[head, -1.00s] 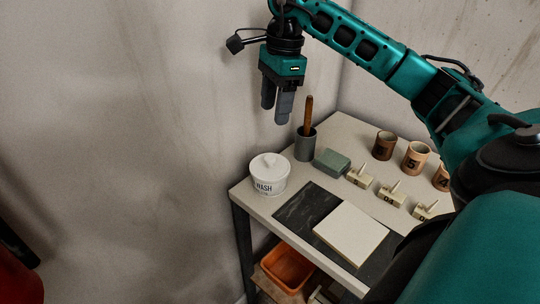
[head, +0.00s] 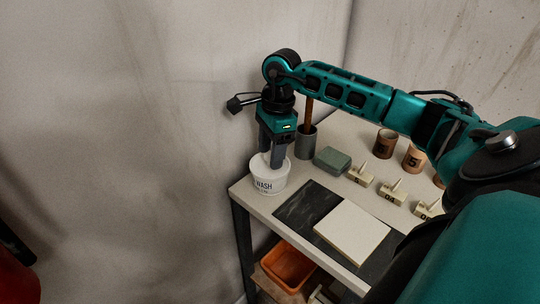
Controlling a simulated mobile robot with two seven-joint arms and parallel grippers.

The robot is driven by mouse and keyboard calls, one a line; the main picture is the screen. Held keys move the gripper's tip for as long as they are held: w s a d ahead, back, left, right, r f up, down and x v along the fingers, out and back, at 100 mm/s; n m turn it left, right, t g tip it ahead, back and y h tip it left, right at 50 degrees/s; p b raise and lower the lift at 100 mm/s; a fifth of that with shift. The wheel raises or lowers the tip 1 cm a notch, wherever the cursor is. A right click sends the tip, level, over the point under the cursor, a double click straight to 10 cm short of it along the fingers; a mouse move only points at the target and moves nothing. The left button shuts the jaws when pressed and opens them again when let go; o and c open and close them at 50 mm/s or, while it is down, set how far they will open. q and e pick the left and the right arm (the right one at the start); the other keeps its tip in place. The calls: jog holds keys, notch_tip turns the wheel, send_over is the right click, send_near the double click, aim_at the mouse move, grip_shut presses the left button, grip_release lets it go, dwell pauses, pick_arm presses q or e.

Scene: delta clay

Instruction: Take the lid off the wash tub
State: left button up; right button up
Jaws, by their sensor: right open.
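The white wash tub (head: 265,186), marked "WASH", stands at the far left corner of the table. Its white lid (head: 257,164) is on top, partly hidden by my right gripper. My right gripper (head: 271,160) points straight down over the lid, open, with its fingertips at about the height of the lid's knob. The knob is mostly hidden by the fingers, and I cannot tell whether they touch it. My left gripper is not in view.
A grey pot (head: 306,145) with a wooden-handled tool stands close to the right of the tub. A green block (head: 332,160), stamps (head: 392,194) and numbered cups (head: 414,159) are further right. A dark slate (head: 303,207) and pale tile (head: 352,233) lie in front.

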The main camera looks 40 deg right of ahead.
jog(key=shift+c, duration=0.5)
grip_shut()
